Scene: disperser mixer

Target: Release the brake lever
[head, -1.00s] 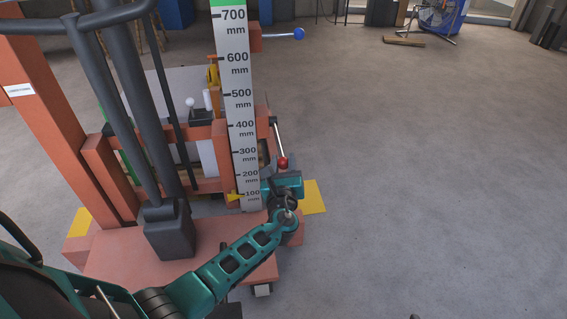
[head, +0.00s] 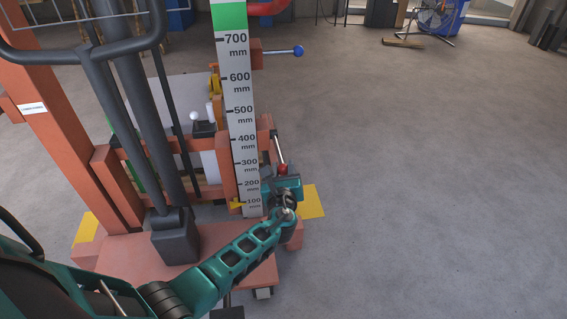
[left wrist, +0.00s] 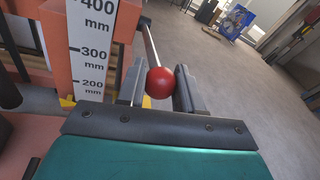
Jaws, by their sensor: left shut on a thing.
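A metal lever with a red ball knob (head: 282,168) hangs at the right side of the orange lifting machine, beside the millimetre scale. In the left wrist view the red knob (left wrist: 159,82) sits between the two finger pads, with its rod (left wrist: 150,42) running up and left to the orange frame. My left gripper (head: 284,178) is shut on this knob. A second lever with a blue ball knob (head: 298,51) sticks out to the right higher up. I cannot tell from any label which lever is the brake. My right gripper is not in view.
The millimetre scale (head: 239,125) stands just left of the red-knobbed lever. The machine's orange base (head: 125,258) and a dark handle bar (head: 85,52) fill the left side. A yellow plate (head: 312,202) lies beside my gripper.

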